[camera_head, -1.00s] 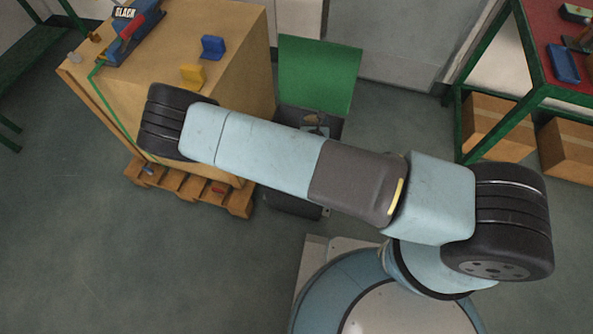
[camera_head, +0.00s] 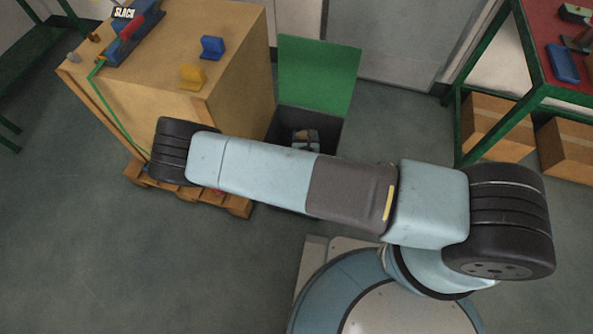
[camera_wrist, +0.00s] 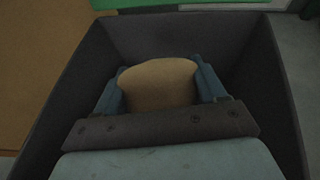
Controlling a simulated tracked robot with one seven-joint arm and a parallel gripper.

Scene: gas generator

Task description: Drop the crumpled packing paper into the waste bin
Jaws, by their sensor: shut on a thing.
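The crumpled packing paper (camera_wrist: 160,84) is a rounded tan lump between the two blue fingers of my gripper (camera_wrist: 162,88) in the wrist view. My gripper is shut on it. The dark waste bin (camera_wrist: 277,90) surrounds the gripper and paper on the sides and far edge in that view. In the head view the bin (camera_head: 330,128) stands open with its green lid (camera_head: 318,75) raised behind it. My gripper (camera_head: 305,136) shows small over the bin's opening there, with a bit of tan paper at it. My arm hides the near part of the bin.
A large wooden crate (camera_head: 236,66) on a pallet (camera_head: 236,206) stands left of the bin, with blue and yellow pieces on top. A green-framed workbench (camera_head: 500,125) with cardboard boxes (camera_head: 497,126) beneath is at the right. Grey floor is clear at lower left.

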